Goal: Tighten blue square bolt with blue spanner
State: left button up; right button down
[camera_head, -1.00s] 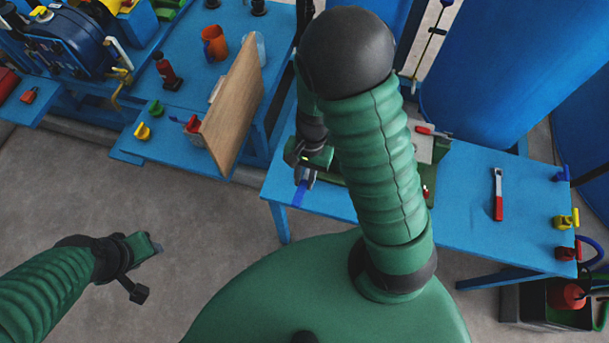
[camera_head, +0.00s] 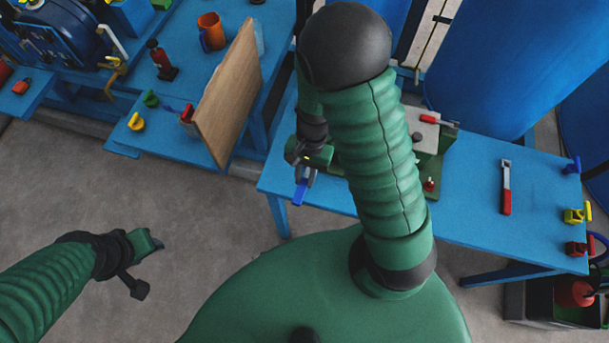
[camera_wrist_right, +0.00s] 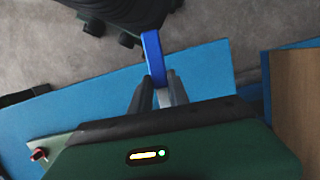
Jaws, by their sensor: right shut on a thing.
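The blue spanner (camera_head: 300,192) is held in my right gripper (camera_head: 306,174), beside the near left part of the blue table. In the right wrist view the blue spanner (camera_wrist_right: 153,55) shows as a blue bar between the two dark fingers of the right gripper (camera_wrist_right: 158,82). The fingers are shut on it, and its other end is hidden. My left gripper (camera_head: 152,243) is at the lower left over bare floor, away from the tables; its finger opening is unclear. I cannot make out a blue square bolt; my right arm hides much of the table's middle.
The blue table (camera_head: 470,205) carries a green fixture with a pale top (camera_head: 425,138), partly behind my arm. A red-handled tool (camera_head: 506,190) lies to its right. A wooden board (camera_head: 228,95) stands on the left bench. Small blue, yellow and red pieces sit at the right edge.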

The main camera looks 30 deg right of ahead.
jog(key=shift+p, duration=0.45)
dwell(0.9)
jog(key=shift+d+b+x, duration=0.1)
jog(key=shift+b+x, duration=0.4)
jog(key=shift+x, duration=0.1)
jog(key=shift+d+b+x, duration=0.15)
jog(key=shift+b+x, duration=0.35)
jog(key=shift+x, duration=0.1)
jog(key=c, duration=1.2)
grip_release()
jog(key=shift+w, duration=0.1)
jog(key=shift+o, duration=0.2)
jog(key=p+v, duration=0.4)
jog(key=v, duration=1.2)
jog(key=shift+w+d+r, duration=0.15)
jog(key=shift+r, duration=0.2)
